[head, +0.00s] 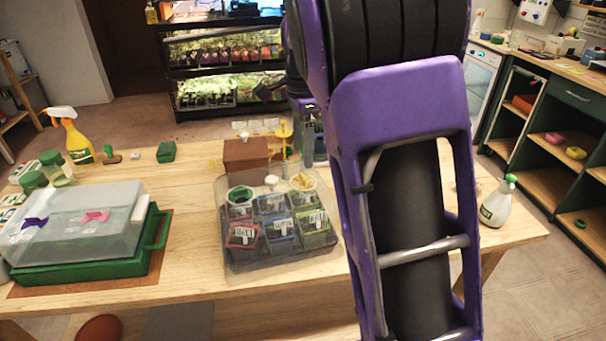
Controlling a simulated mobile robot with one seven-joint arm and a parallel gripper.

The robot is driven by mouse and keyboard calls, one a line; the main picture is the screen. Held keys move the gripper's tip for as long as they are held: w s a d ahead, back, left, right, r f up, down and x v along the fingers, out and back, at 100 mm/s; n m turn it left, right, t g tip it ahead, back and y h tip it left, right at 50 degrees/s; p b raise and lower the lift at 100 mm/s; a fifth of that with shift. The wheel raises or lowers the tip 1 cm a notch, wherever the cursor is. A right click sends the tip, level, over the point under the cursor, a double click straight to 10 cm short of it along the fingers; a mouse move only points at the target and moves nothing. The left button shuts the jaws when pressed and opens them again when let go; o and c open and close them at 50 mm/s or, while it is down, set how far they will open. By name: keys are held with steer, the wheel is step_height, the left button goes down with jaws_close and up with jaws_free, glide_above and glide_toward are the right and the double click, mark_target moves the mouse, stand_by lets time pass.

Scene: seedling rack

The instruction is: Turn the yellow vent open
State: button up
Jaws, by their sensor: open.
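A clear humidity dome (75,205) sits over a green tray (85,268) at the left of the table. On the dome I see a purple vent piece (35,223) and a pink vent piece (96,216); I cannot make out a yellow vent on it. A small yellow piece (284,130) stands behind the seedling pots, too small to identify. My gripper (308,152) is partly hidden behind my purple arm, beyond the pots and well to the right of the dome. It is open, and I see nothing held in it.
A clear tray (240,268) of several labelled pots stands mid-table, with a brown box (247,155) behind it. A yellow spray bottle (75,140) and green-lidded jars (50,165) stand behind the dome. A white spray bottle (497,203) is at right. Bare wood separates dome and pots.

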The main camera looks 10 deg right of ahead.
mark_target(303, 176)
step_height(303, 176, down, 6)
steer(key=shift+f+b, duration=0.15)
steer(key=shift+b, duration=0.3)
jaws_close()
